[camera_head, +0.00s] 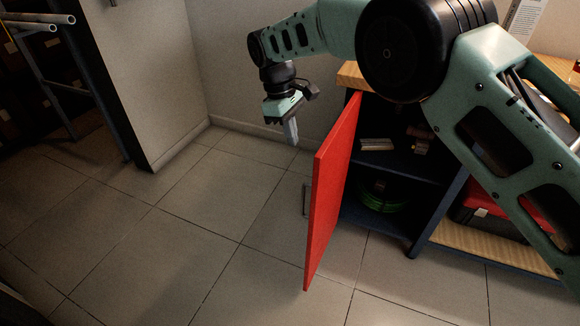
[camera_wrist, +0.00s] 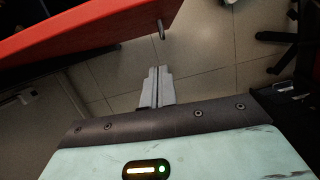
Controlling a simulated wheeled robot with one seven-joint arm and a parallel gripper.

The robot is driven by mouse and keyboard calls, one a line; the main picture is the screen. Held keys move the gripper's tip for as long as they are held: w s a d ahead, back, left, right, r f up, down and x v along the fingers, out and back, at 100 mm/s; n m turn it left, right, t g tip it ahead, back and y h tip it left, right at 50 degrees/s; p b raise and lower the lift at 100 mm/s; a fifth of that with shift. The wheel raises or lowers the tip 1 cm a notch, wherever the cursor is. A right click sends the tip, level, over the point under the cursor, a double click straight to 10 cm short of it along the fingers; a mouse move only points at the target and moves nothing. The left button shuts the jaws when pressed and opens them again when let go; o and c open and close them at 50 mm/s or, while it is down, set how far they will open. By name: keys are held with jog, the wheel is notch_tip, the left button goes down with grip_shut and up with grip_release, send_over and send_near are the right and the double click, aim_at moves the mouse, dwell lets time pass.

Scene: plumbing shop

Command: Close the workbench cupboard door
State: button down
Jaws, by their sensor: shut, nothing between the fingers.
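The red cupboard door (camera_head: 332,190) stands wide open, swung out from the dark blue workbench cupboard (camera_head: 398,160). Its handle (camera_head: 305,200) is on the left, outer face. My gripper (camera_head: 293,138) is shut and empty, pointing down to the left of the door near its top, apart from it. In the wrist view the closed fingers (camera_wrist: 156,85) point at the floor. The door (camera_wrist: 70,32) crosses the top left there, with a grey handle (camera_wrist: 160,30) beyond the fingertips. The gripper touches neither.
The cupboard shelves hold a coiled green hose (camera_head: 382,198) and small metal parts (camera_head: 377,144). A red toolbox (camera_head: 485,208) sits on the bench's lower wooden shelf (camera_head: 490,243). A pipe rack (camera_head: 40,75) stands at the far left. The tiled floor (camera_head: 190,225) left of the door is clear.

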jog(key=s+d+f, duration=0.1)
jog(key=d+f, duration=0.4)
jog(key=f, duration=0.5)
jog(key=shift+s, duration=0.4)
jog(key=shift+d+f, duration=0.1)
jog(key=shift+d+p, duration=0.1)
jog(key=shift+p, duration=0.2)
